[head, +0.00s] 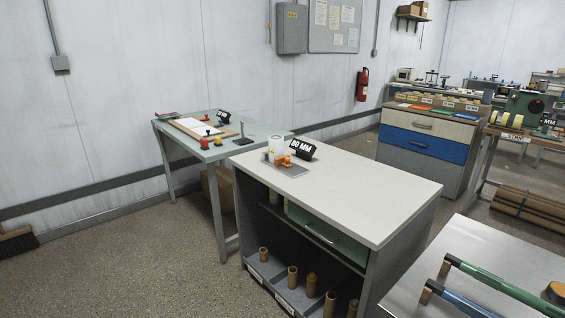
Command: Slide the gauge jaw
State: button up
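A small orange part (284,161), which looks like the gauge jaw, sits beside the cylinder on the plate. Its exact setting is too small to tell. A black sign (302,149) with white lettering, ending in MM, stands just behind the gauge. My gripper is not in view.
The rest of the bench top is bare. Its open shelf holds several cardboard cores (292,276). A green-topped table (240,140) stands behind left. A metal table (500,265) with green and blue bars is at the near right. Open floor (130,260) lies on the left.

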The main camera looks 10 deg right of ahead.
aim_at(284, 161)
jog(key=i+j+z, duration=0.4)
jog(key=i+j, duration=0.7)
jog(key=j, duration=0.15)
